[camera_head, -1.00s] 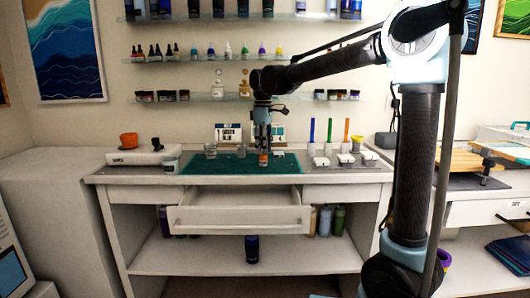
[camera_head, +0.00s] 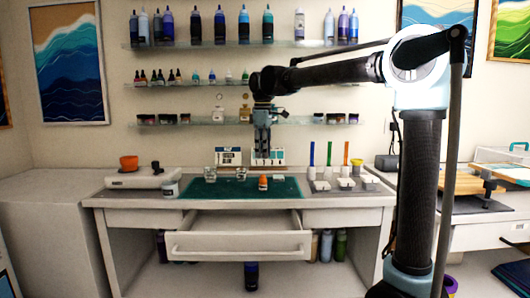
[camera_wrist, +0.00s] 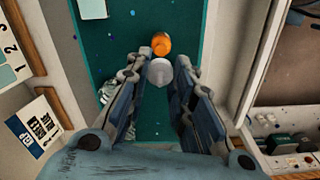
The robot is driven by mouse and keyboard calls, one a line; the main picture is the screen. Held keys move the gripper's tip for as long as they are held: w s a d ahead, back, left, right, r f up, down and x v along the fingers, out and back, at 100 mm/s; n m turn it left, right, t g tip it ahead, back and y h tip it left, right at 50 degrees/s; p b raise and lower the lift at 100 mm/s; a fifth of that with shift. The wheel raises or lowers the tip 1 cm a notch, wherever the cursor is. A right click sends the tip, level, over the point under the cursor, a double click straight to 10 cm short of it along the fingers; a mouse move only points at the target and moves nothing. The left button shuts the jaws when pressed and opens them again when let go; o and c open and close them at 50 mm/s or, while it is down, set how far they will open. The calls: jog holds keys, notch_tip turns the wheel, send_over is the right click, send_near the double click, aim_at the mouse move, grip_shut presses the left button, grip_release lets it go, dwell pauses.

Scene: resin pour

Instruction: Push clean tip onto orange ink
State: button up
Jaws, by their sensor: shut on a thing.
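The orange ink (camera_head: 263,184) is a small orange bottle standing upright on the green mat (camera_head: 225,188). It also shows in the wrist view (camera_wrist: 161,43), just beyond my fingertips. My gripper (camera_head: 262,157) points down above the bottle, with a gap between them in the head view. In the wrist view my gripper (camera_wrist: 160,88) has its fingers around a pale, translucent piece, which looks like the clean tip (camera_wrist: 160,72). The tip overlaps the near edge of the orange bottle in that view. The tip is too small to make out in the head view.
Two clear cups (camera_head: 210,173) (camera_head: 240,174) stand on the mat to the left of the bottle. A small white block (camera_head: 279,178) lies right of it. An open drawer (camera_head: 240,241) juts out below. Cards (camera_head: 268,157) stand behind the mat. Pen holders (camera_head: 329,171) stand at right.

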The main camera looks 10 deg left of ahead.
jog(key=shift+f, duration=3.15)
jog(key=shift+s+f, duration=0.1)
dwell(0.4)
jog(key=o, duration=0.8)
jog(key=shift+c, duration=0.2)
jog(key=shift+o, duration=0.6)
jog(key=o, duration=0.4)
jog(key=shift+c, duration=0.2)
jog(key=shift+r, duration=3.5)
